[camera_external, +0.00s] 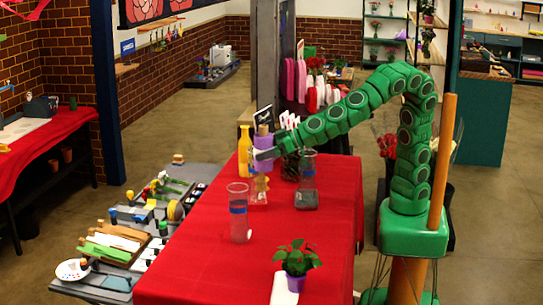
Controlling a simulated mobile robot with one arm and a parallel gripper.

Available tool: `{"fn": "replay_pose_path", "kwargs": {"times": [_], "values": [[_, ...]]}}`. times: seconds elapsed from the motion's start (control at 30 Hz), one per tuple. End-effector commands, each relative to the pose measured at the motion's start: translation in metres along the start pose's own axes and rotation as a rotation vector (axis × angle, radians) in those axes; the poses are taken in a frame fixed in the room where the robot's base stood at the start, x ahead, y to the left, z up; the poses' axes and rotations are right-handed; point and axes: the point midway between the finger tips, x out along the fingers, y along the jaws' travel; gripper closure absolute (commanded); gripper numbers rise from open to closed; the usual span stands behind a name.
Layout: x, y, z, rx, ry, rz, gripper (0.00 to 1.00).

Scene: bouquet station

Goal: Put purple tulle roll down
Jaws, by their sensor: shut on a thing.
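The purple tulle roll (264,143) is upright, with a tan end showing at its top. My gripper (266,154) reaches in from the right and is shut on the roll, over the far part of the red-covered table (195,268). A tan stacked object in a clear container (259,190) stands just below the roll. I cannot tell whether the roll touches it. The gripper's far finger is hidden.
A yellow bottle (245,150) stands close left of the roll. A potted plant (297,262) is at the near right. The table's near left is clear.

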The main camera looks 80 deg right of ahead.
Motion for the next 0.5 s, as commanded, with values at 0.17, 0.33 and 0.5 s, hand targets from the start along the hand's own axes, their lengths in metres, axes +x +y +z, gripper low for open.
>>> {"fn": "replay_pose_path", "kwargs": {"times": [0.17, 0.33, 0.5], "values": [[-0.011, -0.024, 0.014, -0.004, 0.000, -0.009, 0.65], [-0.024, -0.045, 0.028, -0.005, 0.001, -0.014, 0.65], [-0.037, -0.065, 0.045, -0.007, -0.001, -0.017, 0.65]]}}
